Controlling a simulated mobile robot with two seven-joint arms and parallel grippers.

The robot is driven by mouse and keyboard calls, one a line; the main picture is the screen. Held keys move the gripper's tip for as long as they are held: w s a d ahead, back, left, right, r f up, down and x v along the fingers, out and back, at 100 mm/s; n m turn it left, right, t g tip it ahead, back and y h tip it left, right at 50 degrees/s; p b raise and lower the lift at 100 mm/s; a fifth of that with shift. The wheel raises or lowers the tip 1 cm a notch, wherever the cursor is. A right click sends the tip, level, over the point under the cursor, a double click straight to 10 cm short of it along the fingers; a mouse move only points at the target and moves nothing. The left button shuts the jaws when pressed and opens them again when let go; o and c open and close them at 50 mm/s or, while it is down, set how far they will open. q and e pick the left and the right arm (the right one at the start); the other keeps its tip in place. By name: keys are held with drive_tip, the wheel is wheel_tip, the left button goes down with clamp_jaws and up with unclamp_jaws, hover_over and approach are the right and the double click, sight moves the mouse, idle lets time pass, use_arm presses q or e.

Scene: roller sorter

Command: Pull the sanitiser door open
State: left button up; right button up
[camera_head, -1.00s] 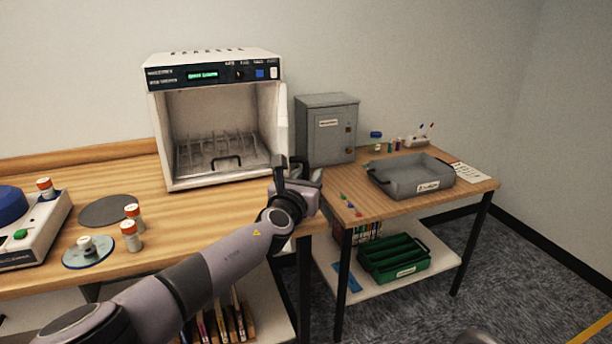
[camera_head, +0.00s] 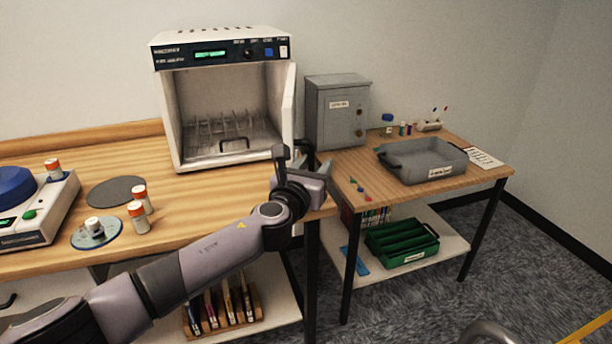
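The sanitiser (camera_head: 220,50) is a white box with a dark control panel and a lit green display, standing at the back of the wooden bench. Its front is open and a wire rack (camera_head: 228,135) shows inside. Its door (camera_head: 289,105) stands swung out at the right side, seen nearly edge-on. My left gripper (camera_head: 300,162) is at the lower end of the door, with its fingers apart. One finger is in front of the door's lower edge; I cannot tell whether it touches. No object shows between the fingers. My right gripper is not in view.
A grey cabinet (camera_head: 338,112) and a grey tray (camera_head: 424,160) stand on the right-hand table. Orange-capped bottles (camera_head: 138,216) and a dark round mat (camera_head: 116,191) are on the left bench. A green crate (camera_head: 402,243) is on the lower shelf. The bench before the sanitiser is clear.

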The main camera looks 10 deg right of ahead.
use_arm(q)
drive_tip(key=shift+p+v, duration=0.3)
drive_tip(key=shift+v, duration=2.1)
drive_tip(key=shift+r, duration=0.1)
